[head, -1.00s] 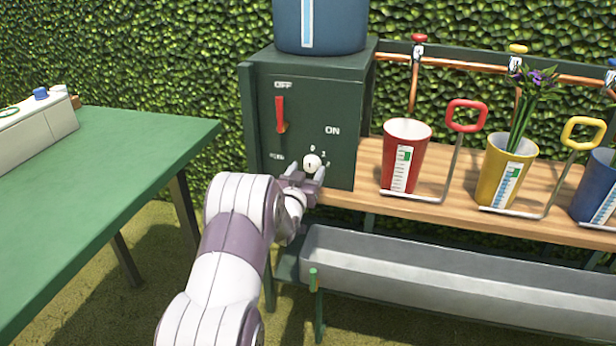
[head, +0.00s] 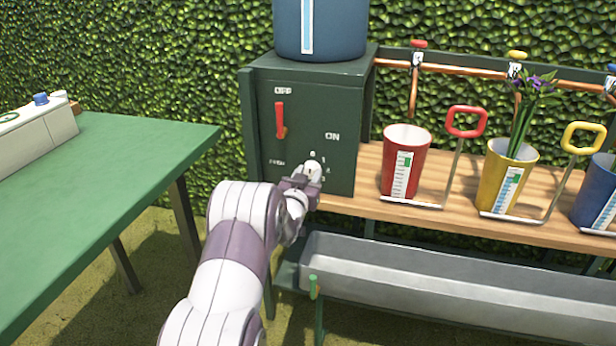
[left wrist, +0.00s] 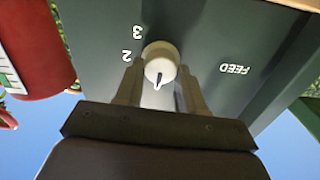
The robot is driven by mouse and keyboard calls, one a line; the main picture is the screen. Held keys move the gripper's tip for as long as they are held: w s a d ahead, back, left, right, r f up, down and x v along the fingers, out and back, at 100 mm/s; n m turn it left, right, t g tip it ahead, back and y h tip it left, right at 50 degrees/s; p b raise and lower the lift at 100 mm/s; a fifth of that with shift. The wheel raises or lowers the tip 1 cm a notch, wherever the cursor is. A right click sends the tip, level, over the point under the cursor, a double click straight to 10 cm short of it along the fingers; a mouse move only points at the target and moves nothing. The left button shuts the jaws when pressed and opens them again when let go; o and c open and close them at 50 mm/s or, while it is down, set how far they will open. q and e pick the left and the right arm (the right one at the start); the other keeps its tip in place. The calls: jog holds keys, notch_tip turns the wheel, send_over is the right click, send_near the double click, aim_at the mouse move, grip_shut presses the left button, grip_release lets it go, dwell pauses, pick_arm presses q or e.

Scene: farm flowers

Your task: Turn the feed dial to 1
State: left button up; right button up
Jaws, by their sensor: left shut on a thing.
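The feed dial is a round white knob (head: 313,167) low on the front of the dark green box (head: 275,180). My left gripper (head: 305,175) is at it and shut on it. In the left wrist view the knob (left wrist: 160,58) sits between my two fingers (left wrist: 160,85), with its dark pointer mark toward the bottom of the picture. The digits 2 and 3 and the upside-down word FEED show around it there. The digits 0 and 1 are hidden in that view. My right gripper is out of view.
A red lever (head: 280,120) sits above the dial by OFF and ON. A blue tank (head: 320,25) tops the box. Red (head: 405,150), yellow (head: 500,180) and blue (head: 597,185) cups stand on the wooden shelf (head: 450,205), above a grey trough (head: 440,280). A green table (head: 110,180) is left.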

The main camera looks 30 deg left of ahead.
pick_arm(q)
jog(key=m+b, duration=0.1)
jog(key=m, duration=0.2)
jog(key=shift+f+m, duration=0.15)
jog(key=shift+m, duration=0.25)
jog(key=m+b, duration=0.1)
jog(key=m, duration=0.3)
jog(key=shift+d, duration=0.1)
jog(key=shift+m, duration=0.3)
jog(key=o, duration=1)
jog(key=shift+s+d, duration=0.1)
jog(key=shift+s, duration=0.3)
jog(key=p+v, duration=0.3)
jog(key=v, duration=0.9)
